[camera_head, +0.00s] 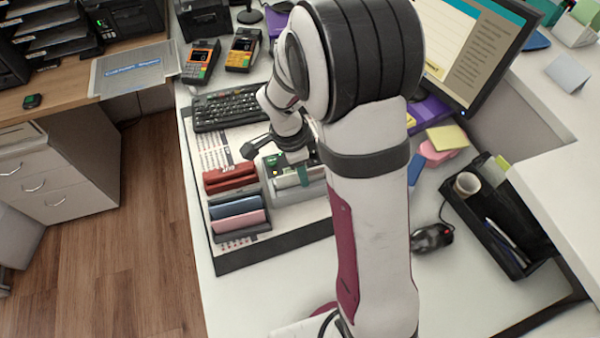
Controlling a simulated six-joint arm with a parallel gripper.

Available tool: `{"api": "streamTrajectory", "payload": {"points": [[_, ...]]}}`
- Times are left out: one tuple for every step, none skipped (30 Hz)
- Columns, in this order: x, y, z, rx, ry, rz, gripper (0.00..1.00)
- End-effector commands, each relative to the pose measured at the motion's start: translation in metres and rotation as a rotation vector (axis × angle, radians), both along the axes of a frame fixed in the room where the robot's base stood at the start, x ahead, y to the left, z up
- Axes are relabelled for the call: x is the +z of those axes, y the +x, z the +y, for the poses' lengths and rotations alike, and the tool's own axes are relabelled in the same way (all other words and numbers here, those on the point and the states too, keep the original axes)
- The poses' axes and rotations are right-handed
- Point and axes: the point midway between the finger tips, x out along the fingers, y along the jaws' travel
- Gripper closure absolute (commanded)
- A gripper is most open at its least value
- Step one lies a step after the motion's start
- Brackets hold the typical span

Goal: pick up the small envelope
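My gripper (275,149) is low over the counter, just in front of the keyboard and above a pale tray (297,196). A dark finger part shows at its left; the rest is partly hidden by my arm, so I cannot tell how far the fingers are apart. A small white and green item (291,178) sits in the tray just below the gripper. I cannot tell whether it is the small envelope. No other clear envelope shows; my arm hides part of the counter.
Red stamp-like items (230,178), a blue one (236,207) and a pink one (240,222) stand close left of the tray. The keyboard (228,108) lies behind. A black organizer (502,215), mouse (432,237) and monitor (470,45) are right of my arm.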

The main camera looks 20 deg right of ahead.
Motion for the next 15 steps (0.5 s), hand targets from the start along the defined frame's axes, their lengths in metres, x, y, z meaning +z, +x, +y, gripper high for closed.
{"api": "streamTrajectory", "payload": {"points": [[-0.0047, -0.0006, -0.0006, 0.001, 0.0, 0.002, 0.6], [-0.006, -0.0005, -0.0008, 0.001, 0.001, 0.002, 0.6], [-0.0068, -0.0002, -0.0008, 0.001, 0.001, 0.0, 0.6], [-0.0067, -0.0001, -0.0008, 0.001, 0.001, -0.001, 0.6], [-0.0066, 0.0, -0.0008, 0.001, 0.001, -0.001, 0.6], [-0.0064, 0.0, -0.0008, 0.0, 0.001, -0.001, 0.6], [-0.0063, 0.0, -0.0007, 0.0, 0.001, -0.001, 0.6], [-0.0063, 0.0, -0.0007, 0.0, 0.001, -0.001, 0.62], [-0.0062, 0.0, -0.0007, 0.0, 0.001, -0.001, 0.69], [-0.0062, 0.0, -0.0007, 0.0, 0.001, -0.001, 0.74], [-0.0061, 0.0, -0.0007, 0.0, 0.001, -0.001, 0.8], [-0.0061, 0.0, -0.0007, 0.0, 0.001, -0.001, 0.87], [-0.006, 0.0, -0.0007, 0.0, 0.001, -0.001, 0.92], [-0.006, 0.0001, -0.0007, 0.001, 0.001, -0.001, 0.98], [-0.006, 0.0, -0.0007, 0.0, 0.001, -0.001, 1.0]]}}
